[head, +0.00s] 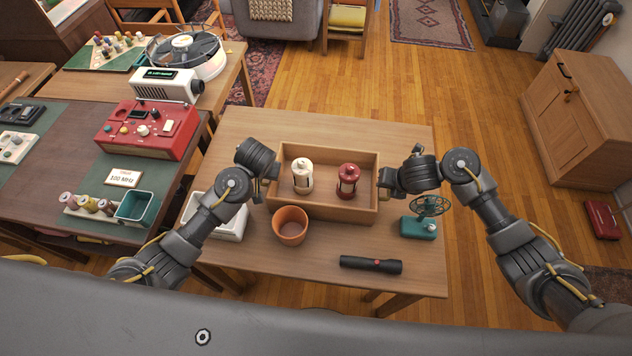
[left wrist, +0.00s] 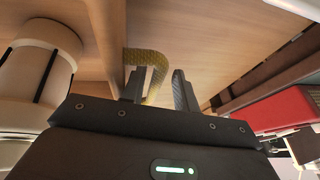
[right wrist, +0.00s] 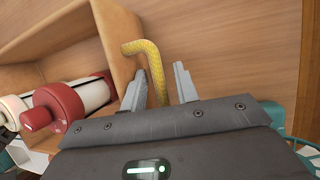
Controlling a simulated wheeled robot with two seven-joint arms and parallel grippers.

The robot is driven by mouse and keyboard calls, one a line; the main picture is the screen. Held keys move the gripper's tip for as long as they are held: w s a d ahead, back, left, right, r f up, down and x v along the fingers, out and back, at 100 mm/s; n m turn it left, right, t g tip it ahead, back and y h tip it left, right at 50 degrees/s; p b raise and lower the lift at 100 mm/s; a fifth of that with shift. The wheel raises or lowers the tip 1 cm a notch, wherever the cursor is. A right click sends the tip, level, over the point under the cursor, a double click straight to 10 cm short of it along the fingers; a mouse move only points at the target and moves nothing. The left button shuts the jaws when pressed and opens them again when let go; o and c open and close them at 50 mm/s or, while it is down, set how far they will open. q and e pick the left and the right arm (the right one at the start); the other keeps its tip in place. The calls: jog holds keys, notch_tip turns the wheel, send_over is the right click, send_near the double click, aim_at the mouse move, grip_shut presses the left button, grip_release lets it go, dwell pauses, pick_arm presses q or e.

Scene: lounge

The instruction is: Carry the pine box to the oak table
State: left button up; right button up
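The pine box (head: 335,211) stands on a light wooden table (head: 240,122). A cream lantern (head: 302,178) and a red lantern (head: 347,181) stand inside it. My left gripper (head: 271,172) is at the box's left end; in the left wrist view its fingers are apart, with a yellow handle (left wrist: 158,62) between them. My right gripper (head: 383,183) is at the right end; in the right wrist view its fingers are apart on either side of another yellow handle (right wrist: 145,47). I cannot tell which table is the oak one.
A terracotta pot (head: 290,226), a black flashlight (head: 370,265), a teal fan (head: 419,227) and a white tray (head: 229,226) surround the box. The table at left (head: 60,158) holds a red radio (head: 148,130). Open floor (head: 480,130) lies at right.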

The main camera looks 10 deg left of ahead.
pick_arm(q)
jog(key=shift+d+r, duration=0.1)
jog(key=shift+d, duration=0.05)
pick_arm(e)
jog(key=shift+a, duration=0.2)
pick_arm(q)
jog(key=shift+s+d+r, duration=0.15)
jog(key=shift+s+r, duration=0.05)
jog(key=shift+r, duration=0.3)
jog(key=a+v, duration=0.1)
jog(key=v, duration=0.5)
jog(key=shift+s+d+r, duration=0.2)
jog(key=shift+d+r, duration=0.1)
jog(key=shift+d, duration=0.1)
pick_arm(e)
jog(key=v, duration=1.2)
jog(key=shift+d, duration=0.1)
